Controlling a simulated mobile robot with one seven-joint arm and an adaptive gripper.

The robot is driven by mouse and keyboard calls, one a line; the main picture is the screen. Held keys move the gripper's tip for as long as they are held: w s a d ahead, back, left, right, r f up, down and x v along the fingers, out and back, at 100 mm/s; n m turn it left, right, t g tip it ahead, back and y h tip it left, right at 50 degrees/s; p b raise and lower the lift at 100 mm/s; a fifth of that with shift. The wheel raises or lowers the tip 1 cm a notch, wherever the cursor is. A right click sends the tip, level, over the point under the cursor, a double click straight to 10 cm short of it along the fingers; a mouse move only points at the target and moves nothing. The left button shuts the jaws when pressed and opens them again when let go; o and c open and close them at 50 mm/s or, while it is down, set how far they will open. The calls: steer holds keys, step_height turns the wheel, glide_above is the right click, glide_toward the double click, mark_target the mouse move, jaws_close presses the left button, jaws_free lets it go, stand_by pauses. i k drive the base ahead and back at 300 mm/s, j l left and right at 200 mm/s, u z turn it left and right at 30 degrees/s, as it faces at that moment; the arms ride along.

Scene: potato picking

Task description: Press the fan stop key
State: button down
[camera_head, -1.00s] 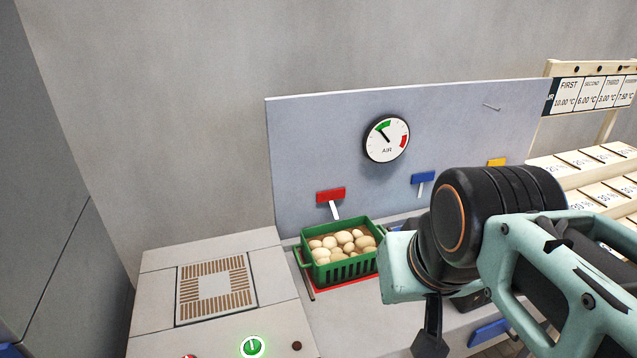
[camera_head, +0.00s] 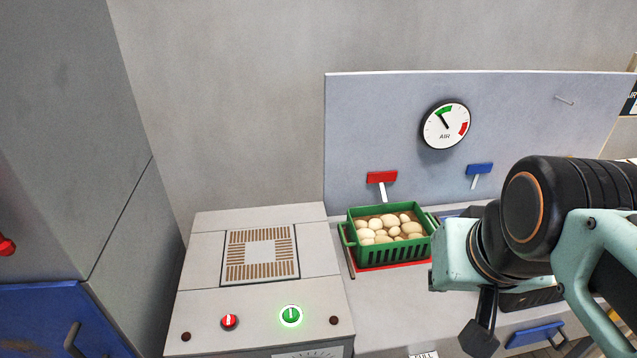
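Two round keys sit on the sloped front of a grey box at the lower left. One is a red key (camera_head: 229,322) with a white mark; the other is a green key (camera_head: 291,315) with a bright glowing ring. Which one is labelled as the fan stop I cannot read. The slotted vent (camera_head: 262,254) lies on top of the box behind them. My gripper (camera_head: 480,338) is at the lower right, pointing down, apart from both keys. Only a dark finger part shows, and whether it is open or shut is unclear.
A green crate (camera_head: 385,253) of potatoes stands right of the box. An AIR gauge (camera_head: 446,125) and red and blue tags are on the panel (camera_head: 380,120) behind. A blue cabinet (camera_head: 45,320) is at the far left. The space above the keys is clear.

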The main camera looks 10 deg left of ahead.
mark_target(229, 320)
steer(key=u, duration=1.55)
steer(key=j+z, duration=0.6)
steer(key=j, duration=0.2)
steer(key=i, duration=0.05)
